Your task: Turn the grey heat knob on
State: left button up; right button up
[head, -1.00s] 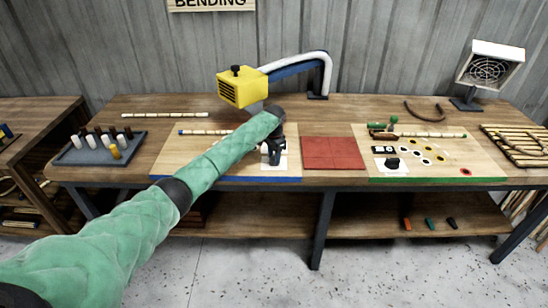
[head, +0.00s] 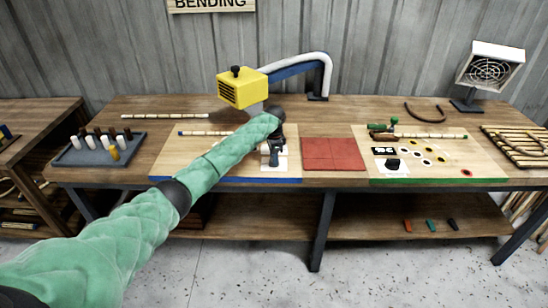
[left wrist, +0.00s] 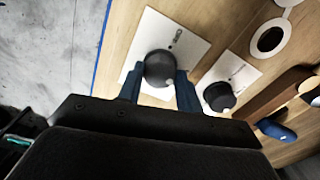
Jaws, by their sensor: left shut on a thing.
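The grey heat knob (left wrist: 160,70) is a round dark knob on a white plate (left wrist: 196,48) in the left wrist view. A small light mark shows on the knob's edge, and a printed mark is on the plate. My left gripper (left wrist: 159,82) has its two blue fingers on either side of this knob and is shut on it. In the head view my left gripper (head: 272,153) points down at the front right of the blue-edged board (head: 225,178) and mostly hides the knob. My right gripper is not in view.
A second dark knob (left wrist: 219,97) on its own white plate stands close to the right finger. A yellow blower (head: 241,88) hangs over the board. A red mat (head: 333,154) lies to the right, then a green-edged board (head: 440,178). A peg tray (head: 75,157) stands left.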

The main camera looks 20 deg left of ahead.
pick_arm(q)
jog(key=shift+r, duration=0.1)
jog(key=o, duration=1)
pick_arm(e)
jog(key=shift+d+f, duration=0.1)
pick_arm(q)
jog(key=shift+r, duration=0.15)
notch_tip(320, 180, up, 6)
jog(key=b, duration=0.2)
jog(key=shift+f+b, duration=0.25)
jog(key=shift+b, duration=0.1)
jog(key=shift+r, duration=0.95)
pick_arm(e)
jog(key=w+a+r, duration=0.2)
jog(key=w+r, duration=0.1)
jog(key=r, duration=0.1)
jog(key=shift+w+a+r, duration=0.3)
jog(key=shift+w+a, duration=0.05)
pick_arm(q)
jog(key=shift+a+f, duration=0.1)
